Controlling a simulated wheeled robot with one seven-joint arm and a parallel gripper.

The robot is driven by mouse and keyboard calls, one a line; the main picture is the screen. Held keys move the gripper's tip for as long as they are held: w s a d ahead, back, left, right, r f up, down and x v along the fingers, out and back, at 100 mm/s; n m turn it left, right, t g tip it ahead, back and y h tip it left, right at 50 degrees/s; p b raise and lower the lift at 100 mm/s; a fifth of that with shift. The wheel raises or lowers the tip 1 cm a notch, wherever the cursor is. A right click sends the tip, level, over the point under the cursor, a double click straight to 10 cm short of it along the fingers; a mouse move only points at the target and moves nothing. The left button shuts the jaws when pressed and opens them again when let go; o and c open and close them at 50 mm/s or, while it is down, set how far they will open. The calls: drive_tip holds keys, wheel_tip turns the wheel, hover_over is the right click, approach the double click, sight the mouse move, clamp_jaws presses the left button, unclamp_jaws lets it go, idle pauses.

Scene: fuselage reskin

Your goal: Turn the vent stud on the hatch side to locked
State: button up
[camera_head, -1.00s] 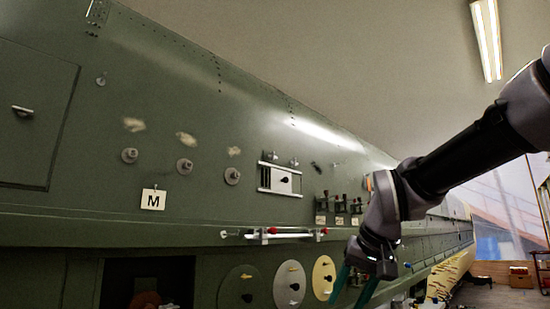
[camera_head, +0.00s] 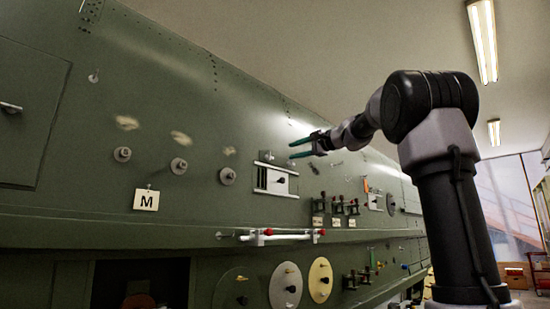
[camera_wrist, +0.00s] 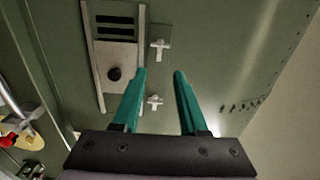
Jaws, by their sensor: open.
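The vent (camera_head: 262,177) is a light panel with dark slots and a black knob, set between two rails on the green fuselage. It also shows in the wrist view (camera_wrist: 116,57). Two small pale cross-shaped studs sit beside it. The hatch-side stud (camera_head: 268,155) is the left one in the head view and the upper one in the wrist view (camera_wrist: 160,46). The other stud (camera_wrist: 155,102) shows between my fingers in the wrist view; in the head view it is mostly hidden. My gripper (camera_head: 291,149) is open and empty, its green fingertips (camera_wrist: 159,73) apart from the studs.
The hatch (camera_head: 30,110) with its handle is at the far left. Three round studs and an M tag (camera_head: 146,200) lie between it and the vent. A white bar with red ends (camera_head: 280,236) and several clamps (camera_head: 335,207) stick out below and right.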

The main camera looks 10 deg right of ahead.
sight(275, 156)
drive_tip(key=x, duration=1)
clamp_jaws()
